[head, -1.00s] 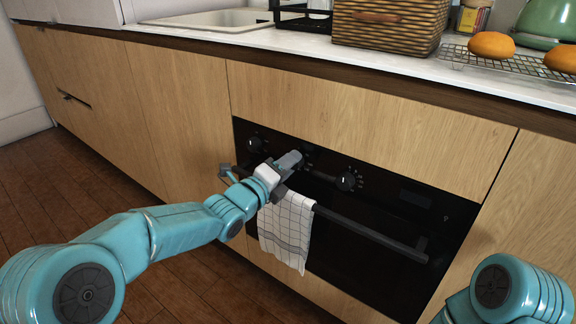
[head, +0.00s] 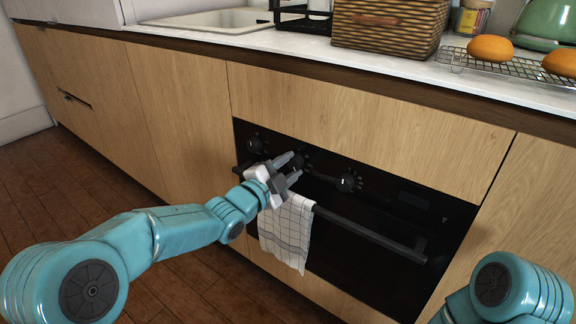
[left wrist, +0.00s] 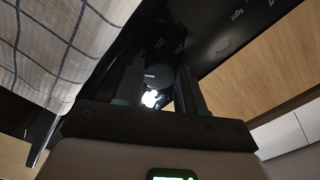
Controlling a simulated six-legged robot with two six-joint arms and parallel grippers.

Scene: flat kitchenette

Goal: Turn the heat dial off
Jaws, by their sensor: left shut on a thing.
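The black oven panel carries three round dials: a left dial (head: 255,145), a middle dial (head: 305,159) and a right dial (head: 349,182). My left gripper (head: 297,164) is at the middle dial, its two fingers one above the other in the head view. In the left wrist view the dark dial (left wrist: 157,75) sits between the fingers, with small white number-like markings on the panel around it. The gripper is shut on this dial. The fingers hide part of it, and its pointer is not clear. My right gripper is out of view; only part of that arm shows.
The oven handle (head: 372,235) runs below the dials, with a checked towel (head: 287,235) hanging on it close under my left gripper. The towel also fills the upper left of the left wrist view (left wrist: 60,45). A wicker basket (head: 387,28) stands on the counter above.

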